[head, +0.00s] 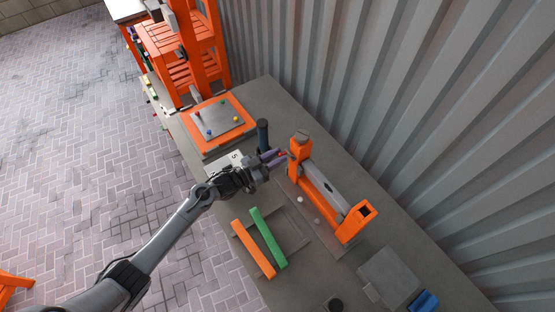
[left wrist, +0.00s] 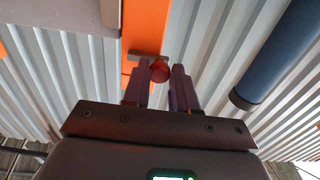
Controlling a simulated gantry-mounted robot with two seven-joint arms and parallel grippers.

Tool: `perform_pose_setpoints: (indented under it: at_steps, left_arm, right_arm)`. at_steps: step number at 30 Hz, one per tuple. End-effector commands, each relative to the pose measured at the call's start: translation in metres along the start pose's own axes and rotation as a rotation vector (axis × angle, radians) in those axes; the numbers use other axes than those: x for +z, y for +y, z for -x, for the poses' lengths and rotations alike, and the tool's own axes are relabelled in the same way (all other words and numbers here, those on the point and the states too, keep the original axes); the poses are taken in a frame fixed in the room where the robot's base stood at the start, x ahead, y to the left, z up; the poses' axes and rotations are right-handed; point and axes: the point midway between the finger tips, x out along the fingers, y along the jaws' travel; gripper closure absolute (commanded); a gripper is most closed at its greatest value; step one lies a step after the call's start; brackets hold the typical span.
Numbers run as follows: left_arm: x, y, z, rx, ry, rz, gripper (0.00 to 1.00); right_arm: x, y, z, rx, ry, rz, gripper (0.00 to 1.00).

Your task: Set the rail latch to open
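A small red ball knob (left wrist: 160,70) shows at the fingertips (left wrist: 161,72) in the left wrist view, in front of a grey bar and the orange upright. I cannot tell whether the fingers touch the knob. The orange stand carries a long grey rail (head: 325,183) to an orange block (head: 357,222). The latch's exact position is partly hidden by the fingers. My right gripper is not in view.
A dark cylinder (head: 262,136) stands close behind my gripper; it also shows in the left wrist view (left wrist: 285,60). Orange (head: 253,249) and green (head: 268,238) bars lie at the front. An orange-framed board (head: 216,124) is further back. A corrugated wall (head: 430,90) borders the table.

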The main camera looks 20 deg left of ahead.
Motion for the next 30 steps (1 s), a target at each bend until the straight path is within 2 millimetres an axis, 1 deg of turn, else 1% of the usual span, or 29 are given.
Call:
perform_pose_setpoints:
  at_steps: [1,4,13,17,20,30]
  left_arm:
    - [0.001,-0.003,0.001,-0.007,-0.003,-0.002,0.67]
    - [0.001,-0.003,0.001,-0.005,-0.003,-0.002,0.51]
    - [0.001,-0.001,0.001,-0.003,-0.001,-0.001,0.51]
    - [0.002,-0.001,0.008,-0.003,-0.002,-0.001,0.51]
    - [0.002,-0.001,0.02,-0.003,-0.003,-0.002,0.51]
    - [0.002,-0.001,0.077,-0.003,-0.004,-0.003,0.51]
  right_arm:
    - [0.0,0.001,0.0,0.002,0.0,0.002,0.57]
    - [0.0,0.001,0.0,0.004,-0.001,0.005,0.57]
    - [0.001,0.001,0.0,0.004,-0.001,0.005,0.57]
    - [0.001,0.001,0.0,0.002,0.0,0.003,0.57]
    - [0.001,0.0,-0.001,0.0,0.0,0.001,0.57]
    - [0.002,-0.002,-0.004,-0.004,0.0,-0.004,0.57]
